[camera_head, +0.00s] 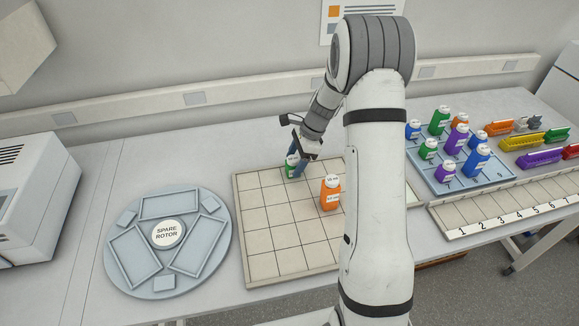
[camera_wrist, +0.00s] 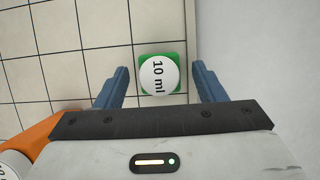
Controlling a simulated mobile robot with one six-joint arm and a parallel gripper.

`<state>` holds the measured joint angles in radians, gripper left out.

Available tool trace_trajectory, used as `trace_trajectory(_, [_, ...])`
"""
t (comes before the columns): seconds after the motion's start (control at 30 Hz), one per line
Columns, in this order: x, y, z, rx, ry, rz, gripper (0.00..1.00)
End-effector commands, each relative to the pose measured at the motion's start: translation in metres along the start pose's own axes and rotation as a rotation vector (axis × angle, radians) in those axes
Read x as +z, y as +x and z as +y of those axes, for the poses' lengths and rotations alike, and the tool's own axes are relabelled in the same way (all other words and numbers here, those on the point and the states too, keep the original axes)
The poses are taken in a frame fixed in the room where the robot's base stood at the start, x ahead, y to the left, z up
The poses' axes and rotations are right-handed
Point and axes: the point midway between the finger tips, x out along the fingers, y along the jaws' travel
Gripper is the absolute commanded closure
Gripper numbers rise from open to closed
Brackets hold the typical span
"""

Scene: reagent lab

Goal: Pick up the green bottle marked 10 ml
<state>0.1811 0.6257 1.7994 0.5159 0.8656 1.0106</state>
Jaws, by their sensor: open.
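The green bottle (camera_head: 291,166) stands upright on the beige gridded board (camera_head: 262,235), near its back edge. In the wrist view its white cap (camera_wrist: 159,75) reads "10 ml", with the green body (camera_wrist: 146,52) showing around it. My gripper (camera_head: 300,168) is open above the bottle. In the wrist view the two blue fingers (camera_wrist: 160,78) are on either side of the bottle, with a gap on both sides. I cannot tell how far down the fingers reach beside it.
An orange bottle (camera_head: 330,192) stands on the board close by; it shows at lower left in the wrist view (camera_wrist: 52,133). A spare rotor (camera_head: 190,200) lies to the left. A blue tray (camera_head: 417,161) with several bottles is at right. The board's front left is clear.

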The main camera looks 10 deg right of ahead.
Motion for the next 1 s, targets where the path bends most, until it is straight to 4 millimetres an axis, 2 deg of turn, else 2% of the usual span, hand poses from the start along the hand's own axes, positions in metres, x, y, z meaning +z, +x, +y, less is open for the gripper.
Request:
trace_trajectory(0.17, [0.000, 0.018, 0.000, 0.003, -0.001, 0.000, 0.36])
trace_trajectory(0.4, [0.000, 0.020, 0.000, 0.000, -0.001, 0.000, 0.36])
trace_trajectory(1.0, [-0.001, 0.019, 0.000, -0.001, 0.000, 0.000, 0.84])
